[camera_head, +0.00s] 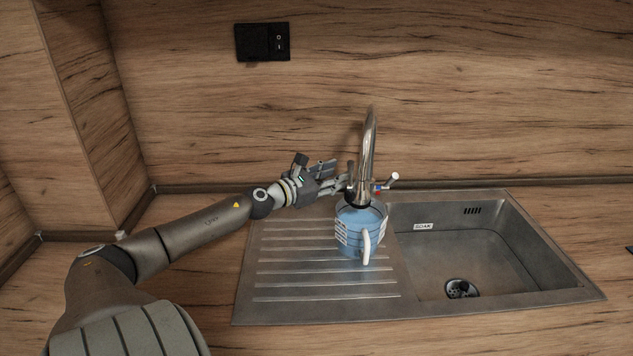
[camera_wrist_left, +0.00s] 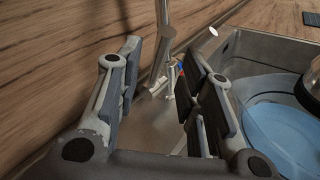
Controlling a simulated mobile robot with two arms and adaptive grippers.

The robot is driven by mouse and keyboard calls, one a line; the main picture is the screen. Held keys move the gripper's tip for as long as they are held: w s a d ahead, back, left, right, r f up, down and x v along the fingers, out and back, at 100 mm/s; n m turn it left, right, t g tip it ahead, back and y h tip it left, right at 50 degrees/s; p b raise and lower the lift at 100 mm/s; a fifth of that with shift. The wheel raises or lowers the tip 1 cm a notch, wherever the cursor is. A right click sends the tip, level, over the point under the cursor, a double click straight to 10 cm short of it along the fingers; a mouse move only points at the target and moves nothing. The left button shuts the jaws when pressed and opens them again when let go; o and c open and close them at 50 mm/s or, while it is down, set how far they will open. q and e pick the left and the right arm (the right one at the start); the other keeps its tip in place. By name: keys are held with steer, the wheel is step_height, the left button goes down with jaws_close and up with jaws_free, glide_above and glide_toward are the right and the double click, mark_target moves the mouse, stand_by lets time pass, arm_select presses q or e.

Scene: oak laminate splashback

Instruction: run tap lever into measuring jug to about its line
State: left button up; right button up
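The chrome tap (camera_head: 369,150) stands behind the sink, its spout end directly over the jug. Its lever (camera_head: 388,182), with a pale tip and red mark, sticks out right of the tap body. The measuring jug (camera_head: 348,236) stands upright on the drainboard, its white handle facing front. It looks blue inside almost to the rim; its line cannot be made out. No separate water stream is visible. My left gripper (camera_head: 341,183) is beside the tap's left. In the left wrist view its fingers (camera_wrist_left: 164,55) are apart, with the tap base beyond the gap. My right gripper is not in view.
The steel sink bowl (camera_head: 527,258), with a drain and a SOAK label (camera_head: 424,226), lies right of the jug. The ribbed drainboard (camera_head: 290,268) is clear left of the jug. A black switch plate (camera_head: 262,42) is on the wooden wall behind.

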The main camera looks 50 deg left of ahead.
arm_select(q)
steer(key=shift+s+r, duration=0.2)
steer(key=shift+s, duration=2.5)
